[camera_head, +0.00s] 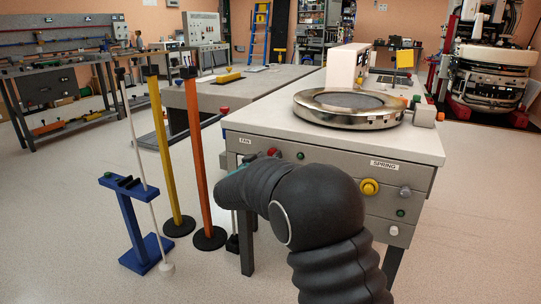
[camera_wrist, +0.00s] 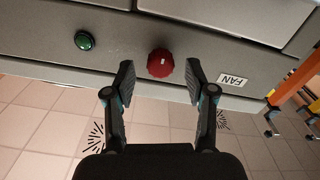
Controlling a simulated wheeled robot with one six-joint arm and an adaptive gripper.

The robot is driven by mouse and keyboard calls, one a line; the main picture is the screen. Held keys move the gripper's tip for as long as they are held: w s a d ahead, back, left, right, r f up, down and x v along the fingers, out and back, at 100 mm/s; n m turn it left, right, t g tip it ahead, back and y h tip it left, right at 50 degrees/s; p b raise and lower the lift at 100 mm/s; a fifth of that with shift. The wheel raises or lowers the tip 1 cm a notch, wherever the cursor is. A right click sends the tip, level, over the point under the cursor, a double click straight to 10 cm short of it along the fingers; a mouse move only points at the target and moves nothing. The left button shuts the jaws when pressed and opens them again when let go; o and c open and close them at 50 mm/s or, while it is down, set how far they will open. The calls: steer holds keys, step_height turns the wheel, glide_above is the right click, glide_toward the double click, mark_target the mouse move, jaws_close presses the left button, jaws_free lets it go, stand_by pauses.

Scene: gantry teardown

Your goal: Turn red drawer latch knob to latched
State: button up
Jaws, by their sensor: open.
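The red knob (camera_wrist: 160,63) sits on the grey drawer front in the wrist view, with a small white mark on its face. My gripper (camera_wrist: 160,76) is open, with one black finger on each side of the knob and a visible gap to each. Whether the fingertips reach to the knob's depth I cannot tell. In the head view the red knob (camera_head: 273,152) shows just above my arm, which hides most of my gripper. A FAN label (camera_wrist: 232,79) is beside the knob. The latch state cannot be read from the mark.
A green button (camera_wrist: 85,40) is on the same front. The bench (camera_head: 430,140) carries a round metal ring (camera_head: 350,119). A yellow knob (camera_head: 369,187) is by the SPRING label. Yellow (camera_head: 164,150) and orange (camera_head: 197,150) posts and a blue stand (camera_head: 133,225) are at left.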

steer(key=shift+x, duration=1.05)
jaws_close()
